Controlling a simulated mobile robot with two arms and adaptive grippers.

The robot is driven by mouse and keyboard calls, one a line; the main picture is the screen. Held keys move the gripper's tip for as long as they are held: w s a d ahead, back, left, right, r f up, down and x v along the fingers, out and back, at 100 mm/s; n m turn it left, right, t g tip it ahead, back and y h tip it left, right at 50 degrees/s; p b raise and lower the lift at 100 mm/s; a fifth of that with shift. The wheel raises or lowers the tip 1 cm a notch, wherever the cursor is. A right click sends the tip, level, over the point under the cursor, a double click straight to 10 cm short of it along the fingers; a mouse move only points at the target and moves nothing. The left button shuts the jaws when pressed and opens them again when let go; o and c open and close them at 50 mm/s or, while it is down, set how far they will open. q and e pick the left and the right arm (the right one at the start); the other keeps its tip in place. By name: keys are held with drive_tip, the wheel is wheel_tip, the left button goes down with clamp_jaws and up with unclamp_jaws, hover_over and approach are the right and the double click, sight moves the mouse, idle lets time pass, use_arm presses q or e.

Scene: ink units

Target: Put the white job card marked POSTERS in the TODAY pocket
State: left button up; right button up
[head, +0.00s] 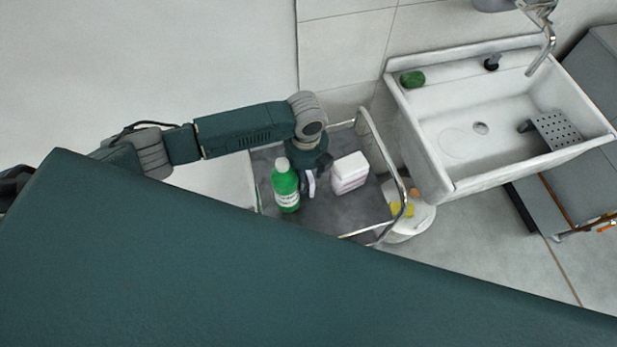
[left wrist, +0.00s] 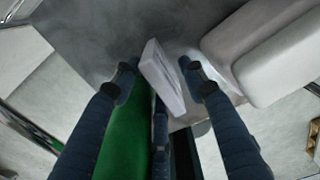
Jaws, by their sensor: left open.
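My left gripper (head: 308,178) points down over a grey-topped trolley, just right of a green bottle. Whether the fingers touch this item is unclear. It also shows in the head view as a small white piece (head: 310,186) under the gripper. I cannot read any marking on it. No job card marked POSTERS and no TODAY pocket can be made out. My right gripper is not in view.
The green bottle (head: 286,187) stands close to the gripper's left. A white container (head: 350,172) stands to its right. The trolley (head: 337,211) has metal rails. A white bucket (head: 412,224) stands beside it, and a white sink (head: 440,160) is at right.

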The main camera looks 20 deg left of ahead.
use_arm(q)
drive_tip(key=c, duration=1)
clamp_jaws()
drive_tip(key=shift+r, duration=0.1)
